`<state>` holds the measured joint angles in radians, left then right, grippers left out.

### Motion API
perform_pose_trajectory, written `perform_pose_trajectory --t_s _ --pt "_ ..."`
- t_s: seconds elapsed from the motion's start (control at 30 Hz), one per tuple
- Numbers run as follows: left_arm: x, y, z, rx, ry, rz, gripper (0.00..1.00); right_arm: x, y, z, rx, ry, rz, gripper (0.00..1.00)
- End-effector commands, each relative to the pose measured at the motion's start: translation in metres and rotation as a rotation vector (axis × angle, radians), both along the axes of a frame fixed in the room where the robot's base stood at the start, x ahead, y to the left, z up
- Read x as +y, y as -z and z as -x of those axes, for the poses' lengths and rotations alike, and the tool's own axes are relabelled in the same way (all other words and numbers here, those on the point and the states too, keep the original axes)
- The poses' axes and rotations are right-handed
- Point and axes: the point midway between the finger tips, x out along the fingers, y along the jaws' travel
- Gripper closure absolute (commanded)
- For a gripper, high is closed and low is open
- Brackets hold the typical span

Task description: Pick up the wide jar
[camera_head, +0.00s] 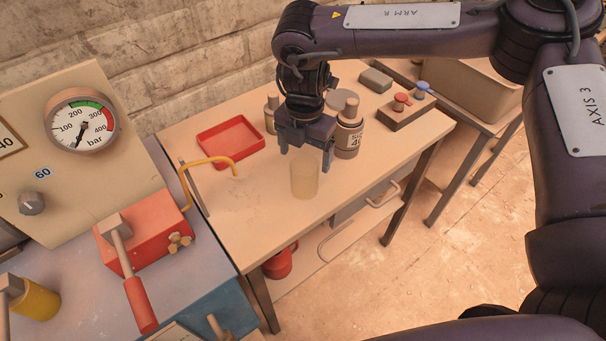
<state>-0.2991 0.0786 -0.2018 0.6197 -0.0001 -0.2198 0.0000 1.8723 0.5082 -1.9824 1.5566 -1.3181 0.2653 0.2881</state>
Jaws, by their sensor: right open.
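A pale, translucent, yellowish wide jar (304,181) stands upright on the wooden bench, near its front edge. My right gripper (306,158) points down over it, open. Its two fingertips show left and right of the jar's top. The jar's rim is partly hidden by the gripper, and I cannot tell whether the fingers touch it. My left gripper is not in view.
A slimmer bottle (270,121) stands behind the gripper on the left. A red tray (231,142) and a bent yellow pipe (211,161) are farther left. A block with red and blue knobs (407,112) sits at the right. The bench's front left is clear.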

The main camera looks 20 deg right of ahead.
Motion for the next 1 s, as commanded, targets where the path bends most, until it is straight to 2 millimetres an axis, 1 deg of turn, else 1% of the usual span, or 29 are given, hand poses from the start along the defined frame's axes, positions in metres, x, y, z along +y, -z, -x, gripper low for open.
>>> perform_pose_trajectory --t_s 0.17,0.33,0.43,0.57,0.77,0.87,1.0 --pt "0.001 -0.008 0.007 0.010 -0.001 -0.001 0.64 0.000 0.019 0.000 0.001 0.000 0.000 0.17" --pt "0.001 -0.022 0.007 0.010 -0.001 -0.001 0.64 -0.002 0.043 -0.002 0.003 -0.002 0.000 0.17" --pt "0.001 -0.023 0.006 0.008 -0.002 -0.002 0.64 -0.001 0.058 -0.003 0.001 -0.002 -0.001 0.17" --pt "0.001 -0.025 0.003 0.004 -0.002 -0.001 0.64 -0.001 0.067 -0.003 -0.002 -0.001 -0.003 0.17" --pt "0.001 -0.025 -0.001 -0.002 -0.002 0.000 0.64 -0.001 0.068 -0.004 -0.002 -0.001 -0.004 0.17" --pt "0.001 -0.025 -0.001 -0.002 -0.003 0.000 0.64 -0.001 0.068 -0.003 -0.002 -0.001 -0.004 0.29" --pt "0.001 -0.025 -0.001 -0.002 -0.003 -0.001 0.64 -0.001 0.068 -0.003 -0.002 -0.001 -0.004 0.48"
